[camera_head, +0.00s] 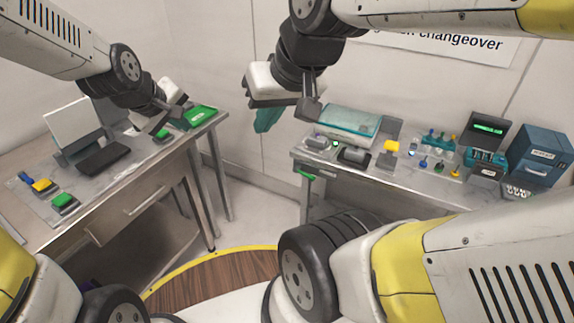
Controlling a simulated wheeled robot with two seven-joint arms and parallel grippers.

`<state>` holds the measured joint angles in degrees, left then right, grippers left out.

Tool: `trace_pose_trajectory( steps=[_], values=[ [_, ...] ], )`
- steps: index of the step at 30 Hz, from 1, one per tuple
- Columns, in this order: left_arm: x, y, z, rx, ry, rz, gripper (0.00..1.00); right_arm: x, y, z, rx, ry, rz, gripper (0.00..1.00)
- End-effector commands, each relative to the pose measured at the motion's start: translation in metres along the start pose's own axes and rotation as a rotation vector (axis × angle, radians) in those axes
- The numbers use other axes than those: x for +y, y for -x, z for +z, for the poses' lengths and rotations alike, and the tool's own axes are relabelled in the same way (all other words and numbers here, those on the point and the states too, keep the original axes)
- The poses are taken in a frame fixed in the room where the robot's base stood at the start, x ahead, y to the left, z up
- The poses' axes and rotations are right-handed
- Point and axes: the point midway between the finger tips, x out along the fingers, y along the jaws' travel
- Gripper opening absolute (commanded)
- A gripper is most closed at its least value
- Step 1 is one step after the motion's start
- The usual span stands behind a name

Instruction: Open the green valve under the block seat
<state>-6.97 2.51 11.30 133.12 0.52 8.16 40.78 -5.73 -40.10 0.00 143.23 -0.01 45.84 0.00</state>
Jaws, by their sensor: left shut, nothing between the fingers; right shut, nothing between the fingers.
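A small green handle (306,175) sticks out just under the left front edge of the right-hand table; it looks like the green valve. Above it on the table are a grey rounded part (317,143) and a dark block-like part (354,156); I cannot tell which is the block seat. My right gripper (285,103) is shut and empty, up and to the left of the handle and apart from it. A teal piece (268,119) shows just below this gripper; I cannot tell if it is attached. My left gripper (166,110) is shut and empty above the left table.
The left table (125,185) carries a tilted white panel, a dark pad (103,158) and several green and yellow blocks. The right table (425,180) holds a clear teal-lidded box (348,122), small colored pegs and a blue box (541,153). Floor between the tables is free.

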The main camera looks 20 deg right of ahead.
Motion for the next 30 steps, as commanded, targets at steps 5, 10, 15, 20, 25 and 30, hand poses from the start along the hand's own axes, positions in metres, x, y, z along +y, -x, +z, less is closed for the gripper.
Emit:
trace_pose_trajectory(
  steps=[5, 10, 15, 20, 25, 30],
  values=[
    [0.032, -0.096, 0.029, -0.06, 0.251, 0.085, 0.0, 0.0, 0.0, 0.0, 0.0, 0.0, 0.0, 0.0],
    [0.055, -0.176, 0.073, -0.13, 0.536, 0.165, 0.0, 0.0, 0.0, 0.0, 0.0, 0.0, 0.0, 0.0],
    [0.066, -0.245, 0.129, -0.21, 0.862, 0.227, 0.0, 0.0, 0.0, 0.0, 0.0, 0.0, 0.0, 0.0],
    [0.065, -0.298, 0.189, -0.281, 1.197, 0.261, 0.0, 0.0, 0.0, 0.0, 0.0, 0.0, 0.0, 0.0],
    [0.053, -0.335, 0.242, -0.326, 1.515, 0.279, 0.0, 0.0, 0.0, 0.0, 0.0, 0.0, 0.0, 0.0],
    [0.042, -0.352, 0.273, -0.34, 1.711, 0.288, 0.0, 0.0, 0.0, 0.0, 0.0, 0.0, 0.0, 0.0]
  ],
)
